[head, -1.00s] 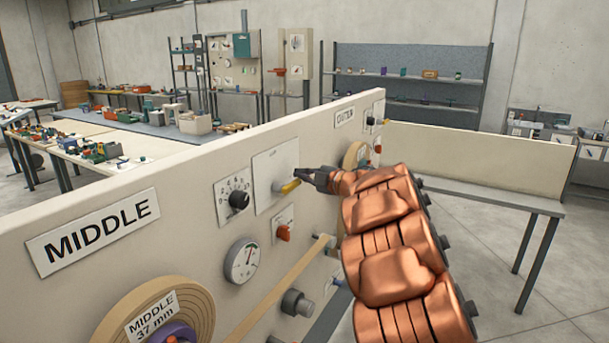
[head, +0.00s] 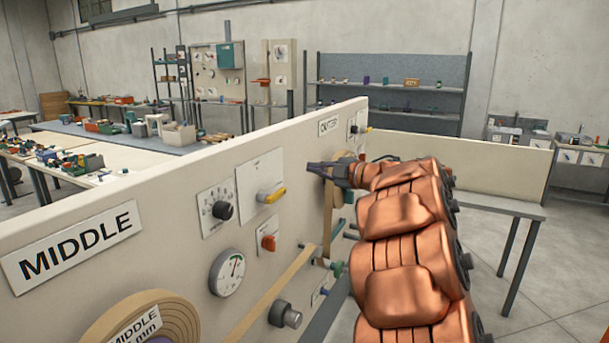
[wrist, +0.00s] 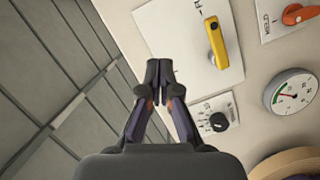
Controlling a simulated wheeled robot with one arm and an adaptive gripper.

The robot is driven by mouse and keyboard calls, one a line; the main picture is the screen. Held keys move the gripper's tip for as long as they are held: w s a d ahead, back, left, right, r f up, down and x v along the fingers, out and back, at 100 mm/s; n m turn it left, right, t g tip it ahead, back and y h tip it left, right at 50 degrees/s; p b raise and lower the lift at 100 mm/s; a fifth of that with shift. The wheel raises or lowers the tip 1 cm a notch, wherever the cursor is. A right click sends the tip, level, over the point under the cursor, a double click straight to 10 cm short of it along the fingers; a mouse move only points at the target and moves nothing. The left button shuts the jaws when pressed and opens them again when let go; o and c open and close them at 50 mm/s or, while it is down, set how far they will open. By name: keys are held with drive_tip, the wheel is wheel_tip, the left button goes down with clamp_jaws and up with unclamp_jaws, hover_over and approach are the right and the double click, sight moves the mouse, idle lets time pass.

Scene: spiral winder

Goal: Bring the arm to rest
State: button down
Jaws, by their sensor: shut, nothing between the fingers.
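My gripper (head: 317,169) is at the end of my copper-coloured arm, in front of the cream panel (head: 120,275) of the winder. In the head view it stands to the right of the yellow-handled lever (head: 271,193) on its white plate. In the wrist view my gripper (wrist: 160,68) has its fingers together with nothing between them. There the yellow lever (wrist: 216,46) is to the right of the fingertips, apart from them. My arm hides part of the panel's right end in the head view.
A black knob (head: 222,210), an orange switch (head: 268,243) and a round gauge (head: 227,273) sit on the panel. A tape roll (head: 140,318) is below the MIDDLE label (head: 75,247). A grey table (head: 500,206) stands right of my arm. Open floor (head: 560,270) lies at the right.

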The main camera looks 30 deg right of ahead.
drive_tip(key=shift+s+d+r, duration=0.1)
drive_tip(key=shift+s+d, duration=0.1)
drive_tip(key=shift+s, duration=0.15)
idle(0.4)
drive_tip(key=d+r+m+t+h, duration=0.1)
drive_tip(key=d+r+m+h, duration=0.2)
drive_tip(key=r+m+h, duration=0.5)
drive_tip(key=s+a+f+m+g+h, duration=0.1)
drive_tip(key=s+a+f+m+g, duration=0.6)
drive_tip(key=s+f, duration=0.5)
drive_tip(key=s+a+f+m+g+h, duration=0.1)
drive_tip(key=s+a+f+m+g, duration=0.35)
drive_tip(key=s+a+f, duration=0.6)
drive_tip(key=s+a+f+n+g+y, duration=0.1)
drive_tip(key=s+a+f+g+y, duration=0.1)
drive_tip(key=s+a, duration=0.5)
drive_tip(key=s+a+f+n+g+y, duration=0.1)
drive_tip(key=s+a+f+g, duration=0.4)
drive_tip(key=s, duration=0.9)
wheel_tip(320, 180, down, 2)
drive_tip(key=shift+s+a+f+y, duration=0.2)
drive_tip(key=shift+s+a+y, duration=0.1)
drive_tip(key=shift+a+y, duration=0.65)
